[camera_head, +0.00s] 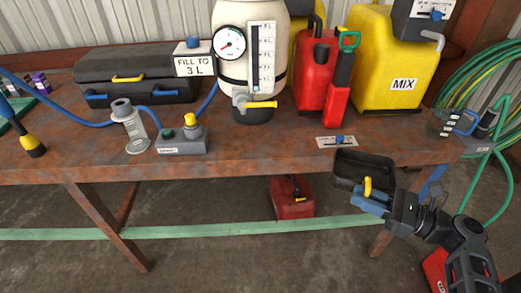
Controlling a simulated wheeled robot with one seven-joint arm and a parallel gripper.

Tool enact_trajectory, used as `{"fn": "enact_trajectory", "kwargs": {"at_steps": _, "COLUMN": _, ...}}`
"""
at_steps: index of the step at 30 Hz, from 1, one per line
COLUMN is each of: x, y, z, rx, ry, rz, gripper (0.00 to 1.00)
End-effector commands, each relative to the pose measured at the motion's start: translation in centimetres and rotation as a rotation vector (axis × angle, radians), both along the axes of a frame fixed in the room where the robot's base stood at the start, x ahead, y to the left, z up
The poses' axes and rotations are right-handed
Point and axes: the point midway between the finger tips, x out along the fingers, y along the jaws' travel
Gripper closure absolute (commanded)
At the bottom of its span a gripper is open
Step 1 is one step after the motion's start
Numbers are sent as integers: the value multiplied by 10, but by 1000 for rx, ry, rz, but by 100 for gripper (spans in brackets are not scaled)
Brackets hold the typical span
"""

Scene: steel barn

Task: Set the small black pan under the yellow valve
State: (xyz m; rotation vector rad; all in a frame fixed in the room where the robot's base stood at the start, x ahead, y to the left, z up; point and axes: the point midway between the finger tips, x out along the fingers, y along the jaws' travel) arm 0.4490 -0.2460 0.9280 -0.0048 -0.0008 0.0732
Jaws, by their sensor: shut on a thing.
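The small black pan (364,166) is at the front right edge of the workbench, with its open inside showing. My gripper (370,196) is at the pan's near side, shut on it; a yellow piece, perhaps its handle, shows at the jaws. I cannot tell whether the pan touches the bench. The yellow valve (262,104) is low on the front of the cream tank (284,62), to the left of and behind the pan. A dark rounded part shows just below the valve; I cannot tell whether it is the tank's base.
A red can (314,75) and a yellow MIX can (384,65) stand behind the pan. A small plate with a blue knob (338,141) lies left of it. A clear jug (447,123) stands right.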

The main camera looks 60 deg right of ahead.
Motion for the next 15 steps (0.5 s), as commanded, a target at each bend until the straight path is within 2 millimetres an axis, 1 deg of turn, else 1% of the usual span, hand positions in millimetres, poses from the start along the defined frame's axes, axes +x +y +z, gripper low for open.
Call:
{"fn": "enact_trajectory", "kwargs": {"at_steps": 1, "x": 13, "y": 1, "z": -3, "rx": -3, "ry": -2, "rz": 3, "gripper": 100}}
{"fn": "enact_trajectory", "kwargs": {"at_steps": 3, "x": 30, "y": 2, "z": -3, "rx": -4, "ry": -3, "rz": 2, "gripper": 100}}
{"fn": "enact_trajectory", "kwargs": {"at_steps": 15, "x": 128, "y": 9, "z": -2, "rx": -4, "ry": -3, "rz": 3, "gripper": 100}}
